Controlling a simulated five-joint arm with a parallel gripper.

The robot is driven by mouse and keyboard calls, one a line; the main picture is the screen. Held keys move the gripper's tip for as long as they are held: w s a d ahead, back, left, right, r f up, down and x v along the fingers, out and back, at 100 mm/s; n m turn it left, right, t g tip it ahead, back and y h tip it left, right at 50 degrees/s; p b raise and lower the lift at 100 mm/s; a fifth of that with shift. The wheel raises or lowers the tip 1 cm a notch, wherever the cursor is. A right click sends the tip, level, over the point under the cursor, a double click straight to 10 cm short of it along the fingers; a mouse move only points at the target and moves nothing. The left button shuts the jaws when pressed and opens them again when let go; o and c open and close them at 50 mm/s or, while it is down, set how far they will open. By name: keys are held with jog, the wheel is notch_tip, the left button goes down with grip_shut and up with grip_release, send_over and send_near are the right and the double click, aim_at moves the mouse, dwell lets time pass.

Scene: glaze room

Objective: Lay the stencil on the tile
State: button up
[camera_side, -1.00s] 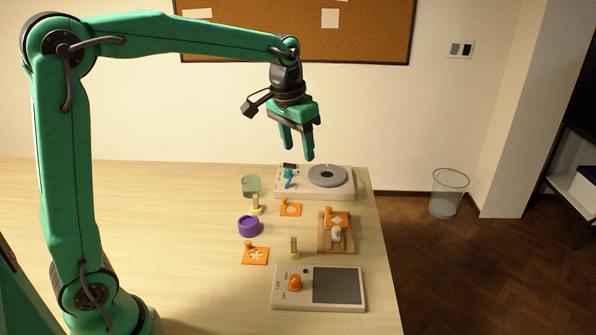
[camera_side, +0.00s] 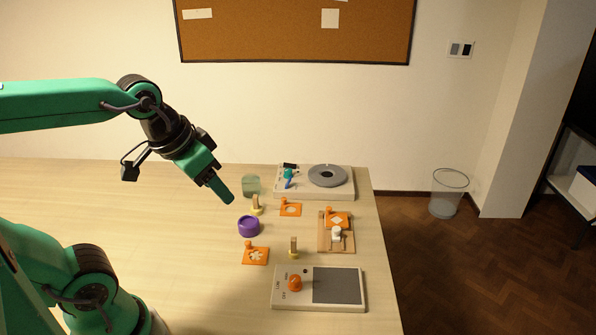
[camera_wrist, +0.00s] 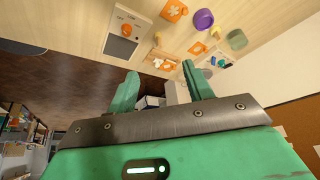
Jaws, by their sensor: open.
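Three orange stencils with knobs are in the side view. One with a diamond opening (camera_side: 338,219) lies on the back part of a wooden board (camera_side: 325,243). One with a flower opening (camera_side: 255,257) lies on the table at front left, and one with a rounded opening (camera_side: 291,210) lies farther back. I cannot clearly make out the tile; something pale shows through the diamond opening. My gripper (camera_side: 228,198) is tilted down-right above the table, left of these things. In the wrist view my gripper (camera_wrist: 160,70) is open, with nothing between its fingers.
A small white object (camera_side: 337,235) is on the board. A purple pot (camera_side: 248,226), a greenish glass (camera_side: 251,185) and two upright wooden-handled tools stand nearby. A wheel unit (camera_side: 328,176) is behind, and a control box with a grey plate (camera_side: 338,286) is in front. The table's left is clear.

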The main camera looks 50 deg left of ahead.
jog(key=shift+s+f, duration=0.65)
jog(key=shift+s, duration=0.3)
